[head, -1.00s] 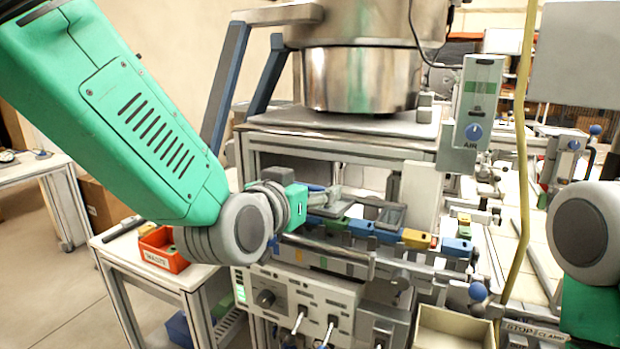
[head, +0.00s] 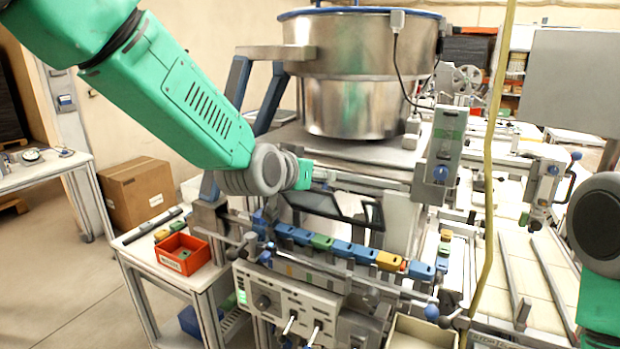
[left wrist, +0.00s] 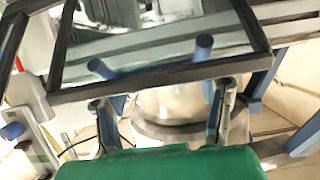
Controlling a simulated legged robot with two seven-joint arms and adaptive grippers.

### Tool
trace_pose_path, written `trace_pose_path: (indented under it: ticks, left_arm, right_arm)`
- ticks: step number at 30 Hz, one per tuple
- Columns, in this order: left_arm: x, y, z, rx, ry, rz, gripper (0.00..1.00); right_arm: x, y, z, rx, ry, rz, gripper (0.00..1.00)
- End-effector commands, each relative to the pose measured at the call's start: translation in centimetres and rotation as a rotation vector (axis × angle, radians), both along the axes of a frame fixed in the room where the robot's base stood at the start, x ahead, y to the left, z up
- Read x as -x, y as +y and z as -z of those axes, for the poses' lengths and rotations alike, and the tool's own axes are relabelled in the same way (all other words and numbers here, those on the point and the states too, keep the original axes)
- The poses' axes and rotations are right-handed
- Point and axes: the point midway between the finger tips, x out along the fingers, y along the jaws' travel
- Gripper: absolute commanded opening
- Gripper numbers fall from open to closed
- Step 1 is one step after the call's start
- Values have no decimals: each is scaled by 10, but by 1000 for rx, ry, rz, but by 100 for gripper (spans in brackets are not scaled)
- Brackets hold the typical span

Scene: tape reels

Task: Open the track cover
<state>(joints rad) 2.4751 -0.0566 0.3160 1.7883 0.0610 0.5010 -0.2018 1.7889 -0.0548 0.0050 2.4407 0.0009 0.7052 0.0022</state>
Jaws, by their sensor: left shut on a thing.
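The track cover (head: 312,204), a dark-framed see-through panel, is tilted up above the track (head: 340,246) in the head view. Its dark frame (left wrist: 150,81) crosses the left wrist view. My left gripper (left wrist: 152,66) is shut on the cover at its frame; its two blue-tipped fingers show beside the bar in that view. In the head view the gripper is mostly hidden behind my green wrist. Blue, green and yellow blocks line the track under the cover. My right arm shows at the right edge, but its gripper is out of view.
A large metal bowl (head: 360,75) stands above and behind the track. A grey AIR post (head: 440,160) and a yellow hose (head: 489,150) are to the right. A red bin (head: 183,254) sits on the left side table. A control box (head: 285,300) is below the track.

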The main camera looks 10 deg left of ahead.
Motion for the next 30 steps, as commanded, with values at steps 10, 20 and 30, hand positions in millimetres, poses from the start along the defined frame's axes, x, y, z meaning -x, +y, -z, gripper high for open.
trace_pose_path:
  ticks: [10,20,30]
  left_arm:
    - [6,5,6,-4,14,1,77]
    - [6,0,5,-7,14,2,79]
    - [49,17,-16,-4,9,2,79]
  right_arm:
    - [0,0,-3,0,0,0,40]
    - [0,0,-3,0,-1,0,40]
    - [3,0,-4,1,-4,0,40]
